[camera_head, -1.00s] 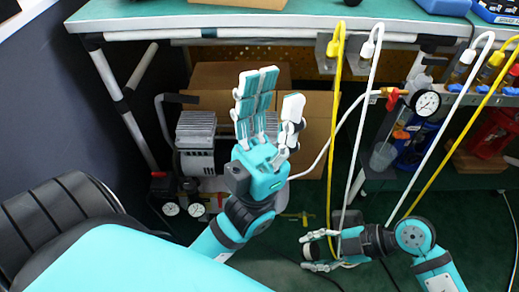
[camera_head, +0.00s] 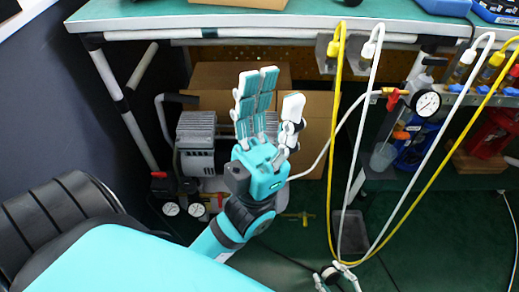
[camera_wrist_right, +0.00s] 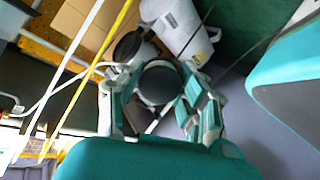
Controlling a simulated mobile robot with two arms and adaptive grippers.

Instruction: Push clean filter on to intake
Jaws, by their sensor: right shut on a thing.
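My right gripper (camera_wrist_right: 157,78) is shut on a round, dark filter (camera_wrist_right: 160,84) in the right wrist view, with teal and white fingers on both sides of it. The compressor's white body (camera_wrist_right: 178,22) is beyond the filter in the wrist view.
Cardboard boxes (camera_head: 306,120) stand behind the left hand. A grey bin (camera_head: 350,228) is on the green floor. A gauge (camera_head: 427,103) sits at the right.

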